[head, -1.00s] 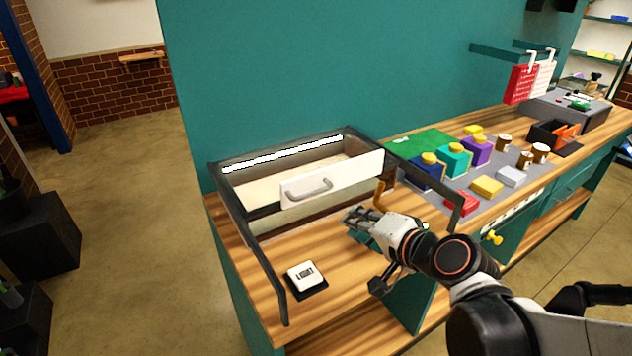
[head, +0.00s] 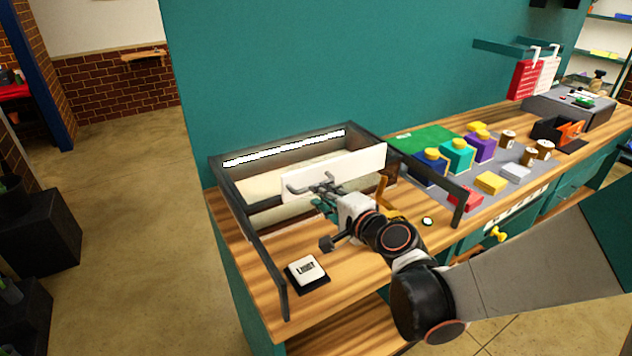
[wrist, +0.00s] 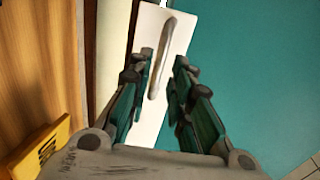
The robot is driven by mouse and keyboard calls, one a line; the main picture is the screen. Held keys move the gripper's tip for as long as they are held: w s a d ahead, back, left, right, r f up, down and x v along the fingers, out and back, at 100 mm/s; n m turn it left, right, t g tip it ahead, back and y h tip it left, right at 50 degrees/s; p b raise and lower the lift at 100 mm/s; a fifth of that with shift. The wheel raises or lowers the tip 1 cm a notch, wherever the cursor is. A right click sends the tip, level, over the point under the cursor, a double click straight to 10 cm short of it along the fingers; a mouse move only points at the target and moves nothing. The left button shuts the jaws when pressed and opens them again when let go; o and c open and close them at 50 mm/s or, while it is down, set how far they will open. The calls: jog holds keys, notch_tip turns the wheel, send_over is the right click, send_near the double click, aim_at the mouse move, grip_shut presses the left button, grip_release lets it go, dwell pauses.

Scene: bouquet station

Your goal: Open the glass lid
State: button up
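The glass lid shows in the head view as a white front panel (head: 352,172) with a grey bar handle (head: 293,188), set in a dark-framed case (head: 232,202). The glass itself is hard to make out. My gripper (head: 322,188) is at the handle and hides part of it. In the wrist view the handle (wrist: 160,60) lies between the two fingertips of my gripper (wrist: 164,65), closer to the left one. The fingers are apart, with a gap on both sides of the handle. I cannot tell how deep the handle sits between them.
A white square on a black base (head: 306,272) lies on the wooden bench at front left. Colored boxes and jars (head: 480,150) crowd the grey mat to the right. A teal wall rises behind.

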jog(key=b+x, duration=0.1)
jog(key=x, duration=0.5)
grip_shut()
